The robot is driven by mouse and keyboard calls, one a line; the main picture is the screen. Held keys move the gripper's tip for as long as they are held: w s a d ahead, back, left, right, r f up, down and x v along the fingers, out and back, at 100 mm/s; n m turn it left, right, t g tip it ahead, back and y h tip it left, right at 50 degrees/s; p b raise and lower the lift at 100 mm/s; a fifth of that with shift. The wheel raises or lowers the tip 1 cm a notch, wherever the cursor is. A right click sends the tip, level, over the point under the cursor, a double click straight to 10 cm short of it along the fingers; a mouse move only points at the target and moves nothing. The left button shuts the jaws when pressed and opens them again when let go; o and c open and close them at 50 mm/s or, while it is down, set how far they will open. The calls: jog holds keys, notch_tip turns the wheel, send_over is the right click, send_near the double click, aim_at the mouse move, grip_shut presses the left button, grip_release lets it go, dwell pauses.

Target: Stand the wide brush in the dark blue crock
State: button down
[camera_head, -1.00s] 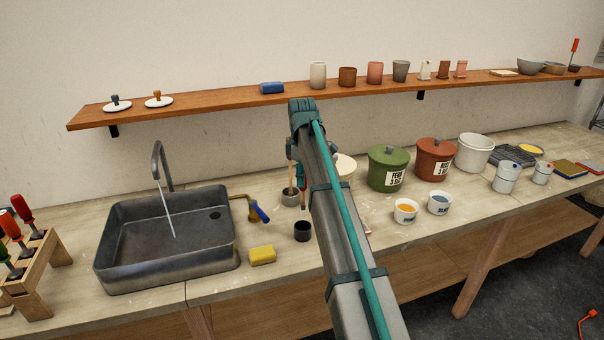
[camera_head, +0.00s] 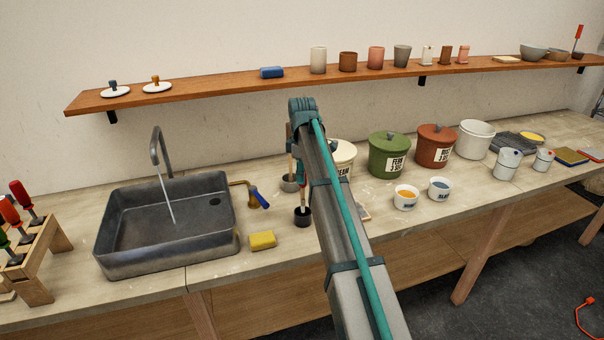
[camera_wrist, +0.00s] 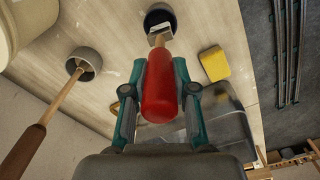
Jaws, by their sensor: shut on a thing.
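The wide brush has a red handle (camera_wrist: 161,85) and a pale metal ferrule (camera_wrist: 159,34). My gripper (camera_wrist: 159,92) is shut on the handle in the wrist view, one finger on each side. The brush points head down at the dark crock (camera_wrist: 153,14), which looks nearly black. The same crock (camera_head: 302,220) stands on the bench in the head view, just left of my arm. The brush head overlaps the crock's mouth; how deep it sits is hidden. My gripper (camera_head: 298,167) is partly hidden by my arm in the head view.
A grey crock (camera_wrist: 88,62) holding a wooden-handled tool (camera_wrist: 50,112) stands close by. A yellow sponge (camera_head: 262,240) lies to the right of the sink (camera_head: 168,262). A cream tub (camera_head: 343,152), partly behind my arm, and a green tub (camera_head: 389,160) stand to the right.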

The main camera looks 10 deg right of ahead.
aim_at(302, 186)
jog(key=shift+f+b, duration=0.35)
jog(key=shift+f, duration=2.25)
jog(key=c, duration=0.8)
grip_release()
jog(key=shift+c, duration=0.2)
jog(key=shift+r, duration=0.1)
